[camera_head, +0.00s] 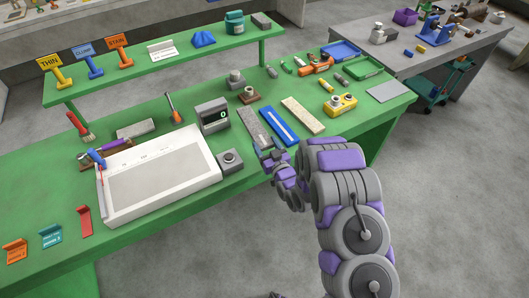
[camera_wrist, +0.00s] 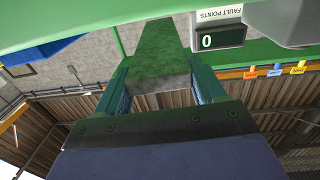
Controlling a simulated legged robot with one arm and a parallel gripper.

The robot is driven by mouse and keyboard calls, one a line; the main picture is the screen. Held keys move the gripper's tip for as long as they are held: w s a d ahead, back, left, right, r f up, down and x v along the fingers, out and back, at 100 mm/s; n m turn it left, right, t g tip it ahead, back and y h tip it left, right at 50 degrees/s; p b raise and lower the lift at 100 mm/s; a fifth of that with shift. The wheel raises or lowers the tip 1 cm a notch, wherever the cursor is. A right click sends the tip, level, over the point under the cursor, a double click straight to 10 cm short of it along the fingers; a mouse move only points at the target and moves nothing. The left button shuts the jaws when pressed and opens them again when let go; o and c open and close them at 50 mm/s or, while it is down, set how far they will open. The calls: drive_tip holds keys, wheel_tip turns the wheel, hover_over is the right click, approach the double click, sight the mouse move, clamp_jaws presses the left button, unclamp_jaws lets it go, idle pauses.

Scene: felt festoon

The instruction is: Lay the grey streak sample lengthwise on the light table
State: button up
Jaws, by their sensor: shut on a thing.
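The grey streak sample (camera_head: 254,125) is a long, flat, speckled grey bar in the head view, left of a blue bar with a white stripe. My gripper (camera_head: 268,156) is shut on its near end. In the wrist view the grey sample (camera_wrist: 160,45) runs away from between the two fingers of my gripper (camera_wrist: 161,82) and looks greenish. I cannot tell whether the sample touches the bench. The light table (camera_head: 205,182), a white-framed tray with a bare grey panel, lies on the bench to the left of my gripper.
The blue bar (camera_head: 278,127) and a beige speckled bar (camera_head: 303,115) lie close to the right.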

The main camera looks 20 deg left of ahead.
sight(266, 153)
drive_tip(key=shift+f, duration=2.35)
drive_tip(key=shift+f, duration=0.15)
drive_tip(key=o, duration=1)
drive_tip(key=shift+f+b, duration=0.15)
drive_tip(key=shift+b, duration=0.35)
drive_tip(key=shift+r+p+v, duration=0.2)
drive_tip(key=shift+p+v, duration=0.55)
drive_tip(key=shift+v, duration=3.6)
drive_tip(key=shift+r+p+v, duration=0.2)
drive_tip(key=shift+p+v, duration=0.5)
drive_tip(key=shift+v, duration=3.7)
drive_tip(key=shift+w, duration=0.1)
